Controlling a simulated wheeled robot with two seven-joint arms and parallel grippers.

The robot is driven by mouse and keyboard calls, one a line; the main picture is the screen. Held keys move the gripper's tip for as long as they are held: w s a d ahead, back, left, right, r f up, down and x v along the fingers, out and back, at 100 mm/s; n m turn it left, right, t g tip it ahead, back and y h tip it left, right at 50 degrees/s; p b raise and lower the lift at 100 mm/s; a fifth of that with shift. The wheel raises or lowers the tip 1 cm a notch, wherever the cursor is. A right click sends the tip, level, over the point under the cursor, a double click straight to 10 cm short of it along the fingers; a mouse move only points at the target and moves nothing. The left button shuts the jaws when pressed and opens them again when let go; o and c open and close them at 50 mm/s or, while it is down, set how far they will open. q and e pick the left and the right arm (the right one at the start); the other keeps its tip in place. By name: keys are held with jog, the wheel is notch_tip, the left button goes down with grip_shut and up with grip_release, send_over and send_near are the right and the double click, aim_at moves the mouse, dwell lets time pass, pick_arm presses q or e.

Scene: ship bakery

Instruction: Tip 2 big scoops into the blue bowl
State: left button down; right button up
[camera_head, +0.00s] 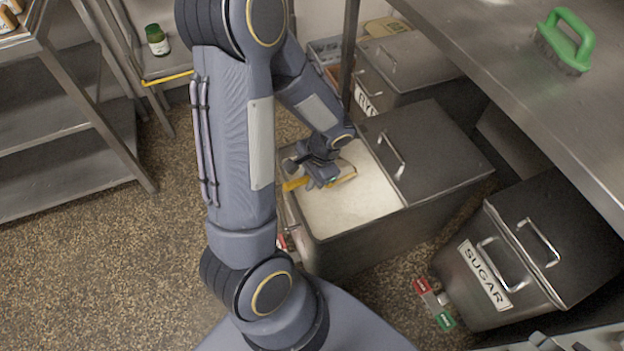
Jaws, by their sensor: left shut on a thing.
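My left gripper (322,177) reaches down into an open metal bin of white powder (345,210). It is shut on a yellow thing (294,185), which looks like a scoop handle and shows on both sides of the fingers. The gripper hides much of it, and I cannot tell whether the scoop holds powder. The blue bowl is not in this view. My right gripper is not in view.
The bin's lid (425,150) covers its right part. A closed sugar bin (485,275) stands at right, and another lidded bin (410,60) stands behind. A steel table (500,45) with a green brush (568,42) overhangs the right. Shelves (60,130) stand at left; speckled floor (100,260) is clear.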

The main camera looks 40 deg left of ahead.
aim_at(301, 178)
pick_arm(q)
jog(key=shift+s+a+r+t, duration=0.1)
jog(key=shift+s+r+t, duration=0.1)
jog(key=shift+s+t, duration=0.15)
jog(key=shift+s+a+r+p, duration=0.1)
jog(key=shift+s+r+p, duration=0.2)
jog(key=shift+r, duration=0.35)
jog(key=shift+s+a+r+p, duration=0.1)
jog(key=shift+s+r+p, duration=0.2)
jog(key=shift+r, duration=0.3)
jog(key=shift+t, duration=0.45)
jog(key=shift+s+a+r+p, duration=0.1)
jog(key=shift+s+r+p, duration=0.5)
jog(key=shift+r, duration=0.3)
jog(key=shift+s+a+r+p, duration=0.1)
jog(key=shift+s+r+p, duration=0.45)
jog(key=shift+r, duration=0.4)
jog(key=shift+s+a+r+p, duration=0.1)
jog(key=shift+s+r+p, duration=0.35)
jog(key=shift+r+p, duration=0.35)
jog(key=shift+r, duration=0.1)
